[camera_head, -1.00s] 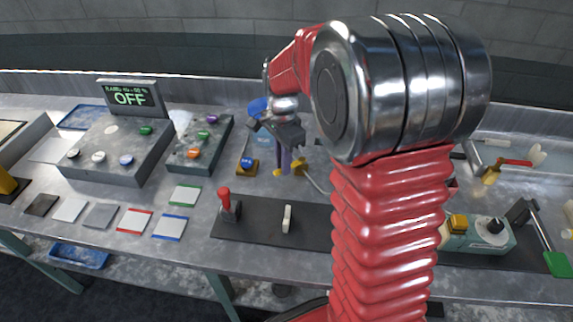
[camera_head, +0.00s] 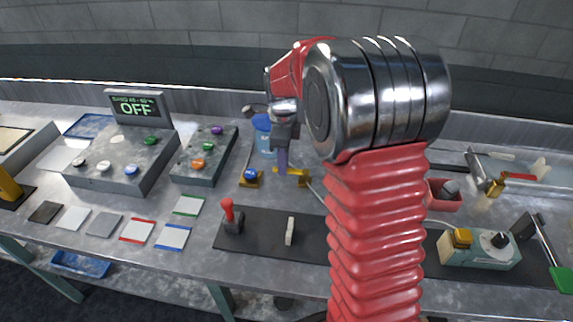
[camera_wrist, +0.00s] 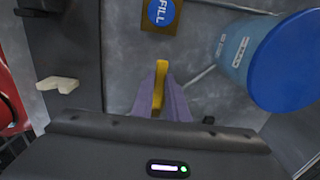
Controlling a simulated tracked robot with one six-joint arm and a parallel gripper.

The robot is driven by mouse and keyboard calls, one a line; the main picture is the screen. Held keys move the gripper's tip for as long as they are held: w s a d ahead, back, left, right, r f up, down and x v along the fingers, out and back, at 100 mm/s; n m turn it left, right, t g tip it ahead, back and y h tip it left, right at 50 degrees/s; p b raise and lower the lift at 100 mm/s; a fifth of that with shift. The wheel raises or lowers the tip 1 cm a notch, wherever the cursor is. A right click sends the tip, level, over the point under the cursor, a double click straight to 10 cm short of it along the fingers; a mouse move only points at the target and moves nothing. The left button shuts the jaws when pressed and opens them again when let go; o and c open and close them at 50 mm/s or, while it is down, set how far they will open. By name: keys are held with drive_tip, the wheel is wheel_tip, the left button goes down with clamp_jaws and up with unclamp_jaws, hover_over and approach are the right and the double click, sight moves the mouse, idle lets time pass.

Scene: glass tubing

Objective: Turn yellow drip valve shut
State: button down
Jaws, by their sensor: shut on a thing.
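The yellow drip valve's handle (camera_head: 293,172) is low above the bench, in the middle of the head view. In the wrist view the yellow handle (camera_wrist: 159,82) is a narrow bar between my purple fingers. My gripper (camera_head: 283,167) points down and is shut on this handle. In the wrist view my gripper (camera_wrist: 160,108) has its fingers on either side of the bar. The fingers hide part of the handle, and the valve body is hard to make out.
A blue container (camera_head: 263,145) stands just behind my gripper. A blue FILL button (camera_head: 251,175) on a yellow base is to the left. A thin pipe (camera_head: 316,193) runs by the valve. A red lever (camera_head: 228,210) and a white switch (camera_head: 290,230) are in front.

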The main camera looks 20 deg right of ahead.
drive_tip(key=shift+a, duration=0.1)
idle(0.3)
drive_tip(key=c, duration=1.7)
unclamp_jaws()
drive_tip(key=shift+r, duration=0.1)
wheel_tip(320, 180, up, 14)
drive_tip(key=shift+f, duration=0.25)
drive_tip(key=shift+c, duration=0.2)
